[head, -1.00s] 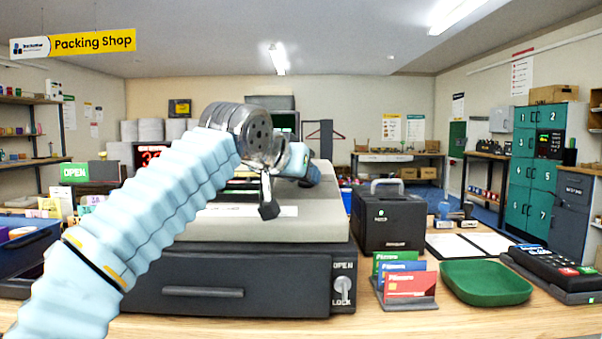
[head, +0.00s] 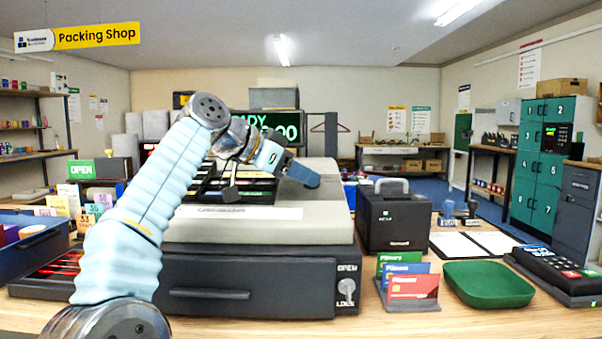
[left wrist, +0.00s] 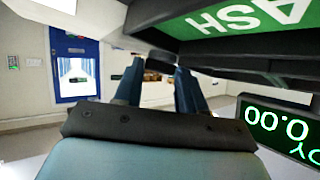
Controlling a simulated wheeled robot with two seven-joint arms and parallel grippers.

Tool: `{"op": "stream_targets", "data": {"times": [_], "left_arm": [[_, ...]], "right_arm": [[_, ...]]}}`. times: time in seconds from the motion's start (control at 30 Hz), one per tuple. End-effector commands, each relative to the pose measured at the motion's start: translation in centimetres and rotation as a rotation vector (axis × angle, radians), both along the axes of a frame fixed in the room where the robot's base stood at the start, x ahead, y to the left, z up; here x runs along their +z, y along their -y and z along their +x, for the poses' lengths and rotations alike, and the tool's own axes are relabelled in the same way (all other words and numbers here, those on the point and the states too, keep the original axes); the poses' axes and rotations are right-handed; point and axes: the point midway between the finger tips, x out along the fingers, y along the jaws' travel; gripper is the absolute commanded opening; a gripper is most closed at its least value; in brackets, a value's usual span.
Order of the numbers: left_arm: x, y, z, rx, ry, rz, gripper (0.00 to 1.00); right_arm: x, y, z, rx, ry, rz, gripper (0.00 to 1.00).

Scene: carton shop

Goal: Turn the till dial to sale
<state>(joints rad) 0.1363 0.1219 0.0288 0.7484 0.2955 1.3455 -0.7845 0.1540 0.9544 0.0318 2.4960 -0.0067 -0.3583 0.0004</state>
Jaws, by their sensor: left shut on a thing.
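The grey till (head: 190,230) stands on the counter in front of me, with a dark drawer front below. My left gripper (head: 304,175) is over the till's back right part, its blue fingers pointing right and away. In the left wrist view the two fingers (left wrist: 158,85) reach to a dark part under a green panel (left wrist: 240,22) lettered "ASH". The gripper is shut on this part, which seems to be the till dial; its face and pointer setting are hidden. The till's green display (head: 272,125) reads "ADY" and "0.00". My right gripper is out of view.
A key switch (head: 346,290) marked OPEN and LOCK is on the till's front right. A black box (head: 392,220), a card stand (head: 408,285), a green tray (head: 488,284) and a card terminal (head: 560,270) stand to the right. A blue bin (head: 30,250) is at the left.

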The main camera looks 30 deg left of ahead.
Motion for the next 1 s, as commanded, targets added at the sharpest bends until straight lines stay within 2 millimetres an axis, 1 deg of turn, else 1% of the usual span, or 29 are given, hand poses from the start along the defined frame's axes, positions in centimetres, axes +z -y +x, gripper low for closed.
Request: {"op": "stream_targets", "data": {"times": [0.53, 0.57, 0.6, 0.7, 1.0], "left_arm": [[0.06, -0.08, 0.03, -0.024, -0.003, 0.004, 0.10], [0.06, -0.08, 0.03, -0.024, -0.003, 0.004, 0.45], [0.06, -0.08, 0.03, -0.024, -0.003, 0.004, 0.51], [0.04, -0.07, 0.03, -0.025, -0.003, 0.005, 0.64], [0.10, -0.01, -0.08, -0.026, -0.003, 0.004, 0.64]], "right_arm": [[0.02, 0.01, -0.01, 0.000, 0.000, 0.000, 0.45], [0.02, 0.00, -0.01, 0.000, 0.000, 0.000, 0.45], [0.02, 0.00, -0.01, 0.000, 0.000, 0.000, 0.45], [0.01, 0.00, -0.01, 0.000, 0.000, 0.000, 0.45], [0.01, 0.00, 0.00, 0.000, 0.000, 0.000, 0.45]]}}
